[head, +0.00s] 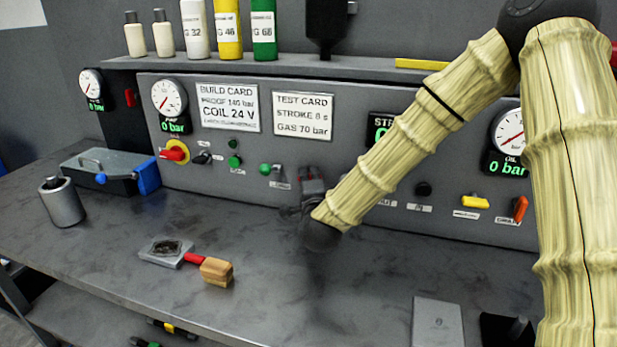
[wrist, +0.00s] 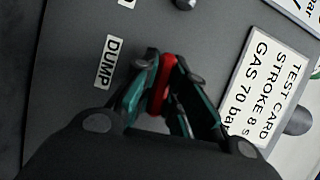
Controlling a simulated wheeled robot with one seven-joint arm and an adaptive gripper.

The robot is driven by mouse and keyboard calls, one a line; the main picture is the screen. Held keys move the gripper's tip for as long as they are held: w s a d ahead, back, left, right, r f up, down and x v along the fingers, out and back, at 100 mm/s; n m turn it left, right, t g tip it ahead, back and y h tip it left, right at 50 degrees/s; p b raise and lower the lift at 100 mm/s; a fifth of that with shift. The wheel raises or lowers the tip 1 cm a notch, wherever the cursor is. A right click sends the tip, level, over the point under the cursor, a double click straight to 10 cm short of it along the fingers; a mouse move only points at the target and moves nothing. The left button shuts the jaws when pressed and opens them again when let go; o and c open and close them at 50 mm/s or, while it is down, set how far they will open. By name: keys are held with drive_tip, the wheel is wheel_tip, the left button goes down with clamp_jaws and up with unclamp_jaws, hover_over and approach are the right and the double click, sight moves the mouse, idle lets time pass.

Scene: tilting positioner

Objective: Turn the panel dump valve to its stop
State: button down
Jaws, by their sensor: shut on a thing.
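The dump valve's red handle (wrist: 162,85) shows in the wrist view, beside the label DUMP (wrist: 108,62) on the grey panel. My gripper (wrist: 167,72) has its dark and green fingers on either side of the red handle and is shut on it. The handle stands roughly upright in this view, with a slight lean. The valve is hard to make out there.
The test card (head: 302,116) is on the panel above. A green knob (head: 266,169) is left of my gripper, and a yellow lever (head: 474,202) is farther right. On the bench (head: 120,270) lie a brush (head: 216,270) and a metal cylinder (head: 61,203). The front middle bench is clear.

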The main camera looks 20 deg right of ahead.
drive_tip(key=n+p, duration=0.1)
drive_tip(key=n+g+p, duration=0.1)
drive_tip(key=n+p, duration=0.1)
drive_tip(key=shift+r, duration=0.25)
drive_tip(key=n+g+h+p, duration=0.1)
drive_tip(key=n+g+p, duration=0.1)
drive_tip(key=n+p, duration=0.2)
drive_tip(key=n+g+h+p, duration=0.1)
drive_tip(key=n+g+p, duration=0.1)
drive_tip(key=n+p, duration=0.1)
drive_tip(key=shift+n+h+p, duration=0.3)
drive_tip(key=shift+p, duration=0.5)
drive_tip(key=shift+f+n+g+h+p, duration=0.15)
drive_tip(key=shift+n+g+h+p, duration=0.45)
drive_tip(key=shift+n+p, duration=0.65)
drive_tip(key=c, duration=1.5)
unclamp_jaws()
drive_tip(key=shift+f, duration=0.1)
drive_tip(key=shift+o, duration=0.2)
